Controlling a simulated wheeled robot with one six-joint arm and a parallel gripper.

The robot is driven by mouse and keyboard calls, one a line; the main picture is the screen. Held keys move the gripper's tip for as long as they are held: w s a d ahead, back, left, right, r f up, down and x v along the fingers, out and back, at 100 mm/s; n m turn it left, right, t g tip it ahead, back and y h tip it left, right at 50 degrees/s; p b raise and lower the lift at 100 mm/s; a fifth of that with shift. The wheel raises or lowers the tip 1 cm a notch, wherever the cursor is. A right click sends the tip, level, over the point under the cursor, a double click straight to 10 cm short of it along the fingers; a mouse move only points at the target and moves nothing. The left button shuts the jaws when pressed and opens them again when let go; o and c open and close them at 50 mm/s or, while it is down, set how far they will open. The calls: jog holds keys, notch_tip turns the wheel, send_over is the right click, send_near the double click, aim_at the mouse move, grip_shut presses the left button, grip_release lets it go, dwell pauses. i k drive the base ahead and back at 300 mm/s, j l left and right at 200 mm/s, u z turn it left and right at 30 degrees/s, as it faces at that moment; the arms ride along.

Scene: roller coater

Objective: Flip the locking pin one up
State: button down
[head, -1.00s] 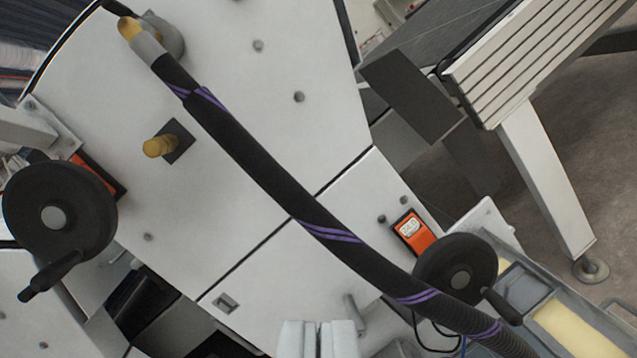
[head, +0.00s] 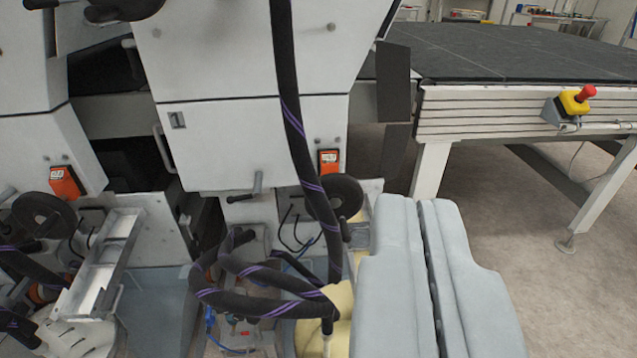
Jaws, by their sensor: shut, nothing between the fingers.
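A small grey lever-like pin (head: 250,190) sticks out at the lower edge of the white machine panel (head: 235,150), with its upright part at the right end. It is the likeliest locking pin, but I cannot tell for sure. A similar grey piece (head: 8,194) shows at the far left edge. My gripper (head: 422,202) is at the lower right, its two pale fingers shut together with nothing between them. In the picture it is well to the right of the pin and apart from it.
A black, purple-striped hose (head: 291,110) hangs in front of the panel, right of the pin. A black handwheel (head: 333,199) and an orange counter (head: 329,161) are beside it. A conveyor table (head: 480,105) with an emergency stop (head: 575,102) stands right. Floor (head: 500,215) is clear below.

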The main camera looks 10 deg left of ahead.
aim_at(253, 321)
jog(key=k+l+u, duration=0.1)
jog(key=k+u, duration=0.15)
jog(key=k, duration=0.8)
jog(key=k+u, duration=0.3)
jog(key=k, duration=0.7)
jog(key=i, duration=1.1)
jog(key=i+j, duration=0.15)
jog(key=i, duration=0.9)
